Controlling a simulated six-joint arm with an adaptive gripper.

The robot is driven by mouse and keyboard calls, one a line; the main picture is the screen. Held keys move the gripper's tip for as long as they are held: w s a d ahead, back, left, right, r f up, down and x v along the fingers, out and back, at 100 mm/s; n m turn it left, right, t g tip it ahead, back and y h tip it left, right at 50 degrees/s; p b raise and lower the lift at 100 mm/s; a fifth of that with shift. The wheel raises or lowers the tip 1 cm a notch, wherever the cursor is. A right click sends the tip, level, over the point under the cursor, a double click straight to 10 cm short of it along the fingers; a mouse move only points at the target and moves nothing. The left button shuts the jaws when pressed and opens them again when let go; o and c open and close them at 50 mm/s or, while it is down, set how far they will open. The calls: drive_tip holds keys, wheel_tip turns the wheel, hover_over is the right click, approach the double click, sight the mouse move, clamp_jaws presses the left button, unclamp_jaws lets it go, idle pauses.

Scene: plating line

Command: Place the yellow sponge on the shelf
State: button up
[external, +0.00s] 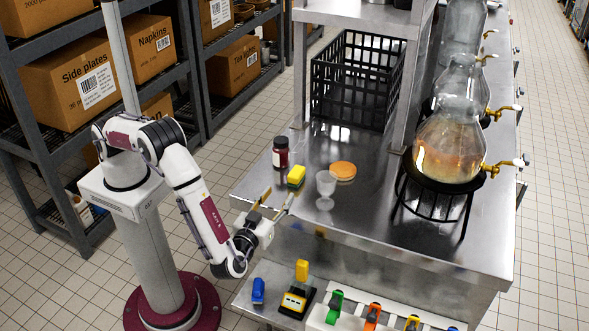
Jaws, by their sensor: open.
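A yellow sponge (296,176) with a darker green layer lies on the steel counter, between a dark jar and a clear cup. My gripper (279,197) is open at the counter's left edge, just in front of the sponge. Its two fingers are spread and point toward the sponge, with nothing seen between them. The gripper looks apart from the sponge; the exact gap cannot be told. A steel shelf (350,12) stands on posts above the counter's far part, partly cut off by the top of the picture.
Near the sponge stand the dark jar (281,152), the clear cup (326,184) and an orange round item (343,171). A black crate (357,82) is behind them. Glass vessels (450,140) on a black stand line the right. The counter's front is clear.

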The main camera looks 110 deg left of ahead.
drive_tip(key=w+r+m+t+h, duration=0.4)
drive_tip(key=w+r+t+h, duration=0.3)
drive_tip(key=w+r+t, duration=0.6)
drive_tip(key=s+d+r+m+t+h, duration=0.1)
drive_tip(key=s+d+r+m+h, duration=0.1)
drive_tip(key=d+r+m+h, duration=0.4)
drive_tip(key=s+d+r+m+h, duration=0.1)
drive_tip(key=s+d+r+h, duration=0.15)
drive_tip(key=r, duration=0.55)
drive_tip(key=s+d+m+g+h, duration=0.1)
drive_tip(key=s+d+m+h, duration=0.15)
drive_tip(key=s, duration=0.55)
drive_tip(key=s+d+m+g+h, duration=0.2)
drive_tip(key=s+m, duration=0.1)
drive_tip(key=s, duration=0.5)
drive_tip(key=s+a+f+g+y, duration=0.1)
drive_tip(key=s+f, duration=0.4)
drive_tip(key=s, duration=0.7)
drive_tip(key=s+a+f+m+g+y, duration=0.1)
drive_tip(key=s+a+f+g, duration=0.3)
drive_tip(key=s, duration=0.8)
drive_tip(key=shift+s+a+f, duration=0.35)
drive_tip(key=shift+a+f, duration=0.15)
drive_tip(key=shift+a, duration=0.75)
drive_tip(key=shift+o, duration=0.5)
drive_tip(key=shift+w+m, duration=0.1)
drive_tip(key=shift+m, duration=0.15)
